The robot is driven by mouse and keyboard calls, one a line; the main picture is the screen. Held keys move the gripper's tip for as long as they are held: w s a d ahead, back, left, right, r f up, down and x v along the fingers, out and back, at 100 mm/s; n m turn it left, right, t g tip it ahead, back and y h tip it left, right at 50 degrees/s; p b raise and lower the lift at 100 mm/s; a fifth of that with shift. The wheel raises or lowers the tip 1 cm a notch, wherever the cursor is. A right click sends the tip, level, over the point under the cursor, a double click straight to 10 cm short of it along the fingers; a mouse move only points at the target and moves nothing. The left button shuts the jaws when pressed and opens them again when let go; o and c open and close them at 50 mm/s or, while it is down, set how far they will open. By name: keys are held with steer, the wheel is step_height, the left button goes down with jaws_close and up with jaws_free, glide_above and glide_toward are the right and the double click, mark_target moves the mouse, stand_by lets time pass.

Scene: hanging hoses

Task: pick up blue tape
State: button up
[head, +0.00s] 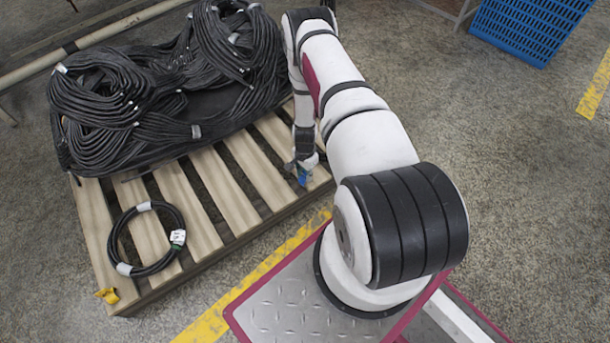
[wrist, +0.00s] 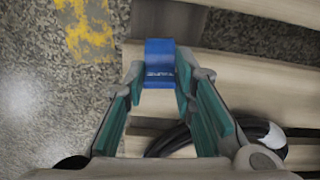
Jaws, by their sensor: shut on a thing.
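The blue tape (wrist: 160,60) is between the fingertips of my gripper (wrist: 160,85) in the wrist view, with a finger against each side. My gripper is shut on it. In the head view my gripper (head: 304,170) is low over the right end of the wooden pallet (head: 222,190), and a small patch of the blue tape (head: 302,178) shows at its tip. I cannot tell whether the tape still touches the pallet.
A large bundle of black hoses (head: 130,100) lies on the pallet's back part. A black hose coil (head: 115,235) with white bands lies at the front left, near a small yellow item (head: 107,295). A blue crate (head: 530,25) stands on the floor at the top right.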

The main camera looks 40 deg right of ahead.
steer(key=shift+r, duration=0.15)
step_height(320, 180, up, 4)
steer(key=shift+f+p, duration=0.25)
steer(key=shift+p, duration=0.7)
steer(key=s+a+p, duration=0.2)
steer(key=s+a, duration=0.2)
steer(key=s, duration=0.2)
steer(key=s+a+r+p, duration=0.1)
steer(key=s+a+p, duration=0.1)
steer(key=s+a, duration=0.2)
steer(key=s, duration=0.3)
steer(key=shift+s+a+r, duration=0.15)
steer(key=shift+s+a, duration=0.1)
steer(key=shift+a, duration=0.05)
jaws_close()
